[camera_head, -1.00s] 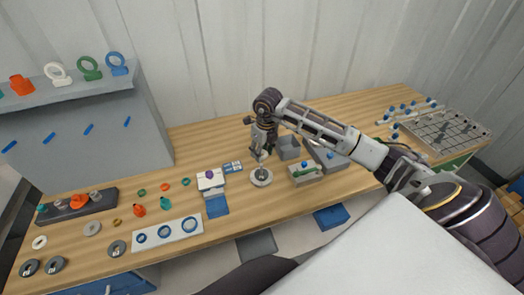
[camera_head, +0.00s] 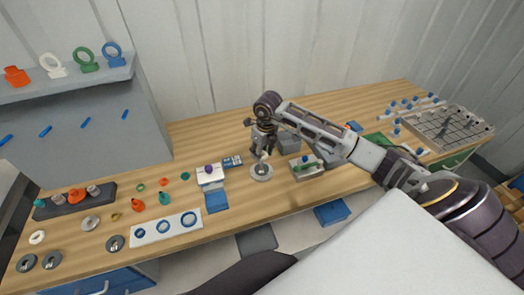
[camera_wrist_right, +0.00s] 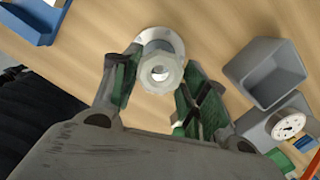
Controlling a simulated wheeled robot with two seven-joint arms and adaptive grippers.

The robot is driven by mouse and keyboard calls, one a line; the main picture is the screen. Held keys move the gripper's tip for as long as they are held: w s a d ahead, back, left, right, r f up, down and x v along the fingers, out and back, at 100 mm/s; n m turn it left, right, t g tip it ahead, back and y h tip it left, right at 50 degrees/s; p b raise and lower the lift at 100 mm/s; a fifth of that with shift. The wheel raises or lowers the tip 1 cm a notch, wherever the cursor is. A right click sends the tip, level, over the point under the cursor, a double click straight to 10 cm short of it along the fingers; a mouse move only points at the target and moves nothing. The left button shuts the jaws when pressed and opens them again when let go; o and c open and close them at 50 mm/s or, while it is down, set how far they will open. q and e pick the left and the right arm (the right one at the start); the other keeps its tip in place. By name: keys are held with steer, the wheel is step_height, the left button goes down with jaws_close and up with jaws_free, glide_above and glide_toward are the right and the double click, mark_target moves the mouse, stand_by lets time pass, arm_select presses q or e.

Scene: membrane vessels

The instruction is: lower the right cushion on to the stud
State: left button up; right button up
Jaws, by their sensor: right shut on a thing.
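My right gripper (camera_head: 264,150) points down over the round metal base (camera_head: 261,173) on the wooden bench. In the right wrist view, the right gripper (camera_wrist_right: 160,66) is shut on a pale cushion (camera_wrist_right: 160,76), a faceted ring with a hole, held between its green-lined fingers. The pale round base (camera_wrist_right: 163,39) shows partly behind the cushion. The stud is hidden by the cushion and fingers, and I cannot tell whether the cushion touches it. My left gripper is not in view.
A grey bin (camera_wrist_right: 265,70) stands close to the right finger in the right wrist view, with a white disc (camera_wrist_right: 288,125) nearby. A white block with a purple knob (camera_head: 210,174) stands left of the base. A holder with a green bar (camera_head: 306,166) stands right.

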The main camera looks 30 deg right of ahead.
steer(key=shift+f+b, duration=1.65)
steer(key=shift+f, duration=0.65)
steer(key=o, duration=0.8)
steer(key=shift+r, duration=0.1)
steer(key=shift+s+d+r, duration=0.1)
steer(key=shift+s+r, duration=0.1)
steer(key=shift+r, duration=1.75)
steer(key=shift+s+r, duration=0.25)
steer(key=shift+r, duration=1.7)
steer(key=shift+s+d+r, duration=0.1)
steer(key=shift+s+r, duration=0.1)
steer(key=shift+r, duration=1.75)
steer(key=shift+s+a, duration=0.1)
steer(key=shift+s, duration=0.05)
